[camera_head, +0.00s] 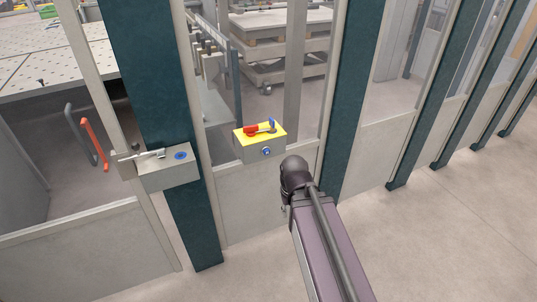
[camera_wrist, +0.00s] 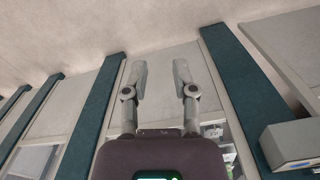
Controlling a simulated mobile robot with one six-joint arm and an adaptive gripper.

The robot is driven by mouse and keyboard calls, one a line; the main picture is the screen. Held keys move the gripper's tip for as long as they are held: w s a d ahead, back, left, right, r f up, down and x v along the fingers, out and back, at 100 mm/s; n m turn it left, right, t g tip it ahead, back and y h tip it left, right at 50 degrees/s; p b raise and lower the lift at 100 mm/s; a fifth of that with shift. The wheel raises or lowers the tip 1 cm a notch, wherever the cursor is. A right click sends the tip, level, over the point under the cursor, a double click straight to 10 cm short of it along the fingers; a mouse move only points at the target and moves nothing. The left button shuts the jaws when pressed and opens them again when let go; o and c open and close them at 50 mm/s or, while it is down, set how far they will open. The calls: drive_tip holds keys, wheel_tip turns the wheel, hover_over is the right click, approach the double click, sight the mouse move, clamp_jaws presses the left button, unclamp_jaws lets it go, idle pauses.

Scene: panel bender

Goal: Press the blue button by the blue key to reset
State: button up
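A grey box with a yellow top (camera_head: 262,142) is mounted on the fence in the head view. A red knob (camera_head: 251,130) and a small blue part, apparently the blue key (camera_head: 271,125), are on its top. A round blue button (camera_head: 266,152) is on its front face. A second grey box (camera_head: 168,177) on the left post has another blue button (camera_head: 181,156) on top. My gripper (camera_wrist: 159,75) shows in the wrist view with its two fingers apart and nothing between them. It is not visible in the head view, where my arm reaches up beside the yellow-topped box.
Teal fence posts (camera_head: 344,95) and light panels (camera_head: 265,198) stand in a row. A red handle (camera_head: 95,144) is at the left. Part of a grey box (camera_wrist: 290,140) with a bluish mark shows at the wrist view's right edge. Floor (camera_head: 450,230) at right is clear.

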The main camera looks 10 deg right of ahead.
drive_tip(key=shift+w+a+f, duration=0.1)
drive_tip(key=shift+f, duration=0.05)
clamp_jaws()
drive_tip(key=w+a+f+m+t+y+b, duration=0.2)
drive_tip(key=w+a+t+y+b, duration=0.15)
drive_tip(key=w+b, duration=0.25)
drive_tip(key=w+a+f+m+t+y+b, duration=0.2)
drive_tip(key=w+a+t+y+b, duration=0.1)
drive_tip(key=w+t+y+b, duration=0.25)
drive_tip(key=w+d+m+t+h+b, duration=0.4)
drive_tip(key=w+d+m+t+b, duration=0.3)
drive_tip(key=m+b, duration=0.4)
drive_tip(key=shift+d+t, duration=0.7)
drive_tip(key=shift+d, duration=0.55)
